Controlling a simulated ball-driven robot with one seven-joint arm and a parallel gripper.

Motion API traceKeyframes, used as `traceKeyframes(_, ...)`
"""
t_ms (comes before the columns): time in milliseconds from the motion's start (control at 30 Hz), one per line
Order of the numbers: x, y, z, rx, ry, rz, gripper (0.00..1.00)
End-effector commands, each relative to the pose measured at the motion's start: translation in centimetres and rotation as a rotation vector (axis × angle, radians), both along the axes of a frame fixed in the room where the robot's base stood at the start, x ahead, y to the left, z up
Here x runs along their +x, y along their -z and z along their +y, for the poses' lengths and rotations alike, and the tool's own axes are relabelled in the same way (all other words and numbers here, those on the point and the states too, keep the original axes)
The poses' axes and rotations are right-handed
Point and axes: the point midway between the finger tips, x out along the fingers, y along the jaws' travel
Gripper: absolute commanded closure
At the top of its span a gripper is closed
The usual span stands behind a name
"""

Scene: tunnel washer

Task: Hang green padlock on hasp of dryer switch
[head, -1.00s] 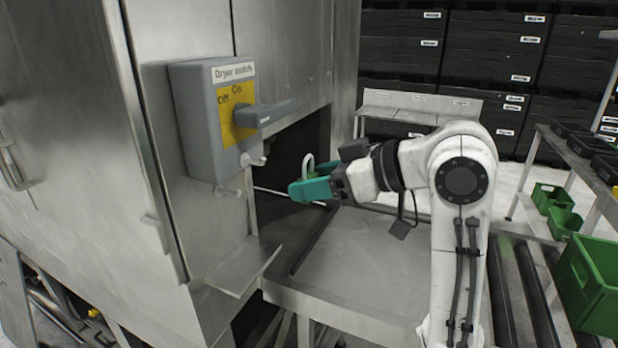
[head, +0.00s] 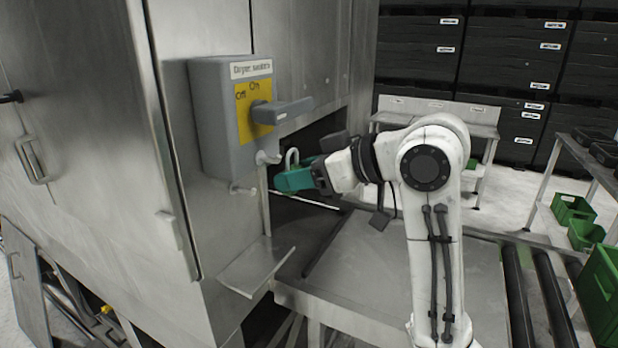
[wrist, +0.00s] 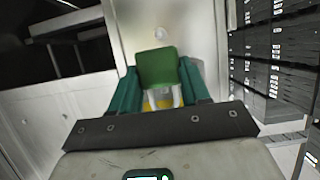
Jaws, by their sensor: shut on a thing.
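The dryer switch (head: 215,120) is a grey box with a yellow Off/On plate and a dark grey lever (head: 285,111) sticking out to the right. Its pale hasp (head: 268,158) sticks out at the lower right of the box. My gripper (head: 290,181), with teal fingers, is shut on the green padlock (wrist: 160,68). The padlock's grey shackle (head: 292,157) stands up above the fingers in the head view, just right of the hasp, seemingly apart from it. The fingers hide most of the padlock body there. In the wrist view the shackle legs point down the picture.
A bent metal ledge (head: 258,266) juts out below the switch. A steel table (head: 400,275) lies under my arm. Rollers and green crates (head: 605,285) are at the right, black crates (head: 500,60) at the back. Left of the gripper is the cabinet wall.

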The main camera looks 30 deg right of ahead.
Motion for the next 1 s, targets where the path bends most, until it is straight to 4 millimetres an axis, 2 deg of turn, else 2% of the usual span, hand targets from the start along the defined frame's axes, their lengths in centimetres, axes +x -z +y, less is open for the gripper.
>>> traceKeyframes(600,2.7,0.3,2.0,0.0,0.0,-0.001,0.92)
traceKeyframes(1000,3.4,1.4,2.5,0.001,0.0,-0.001,0.92)
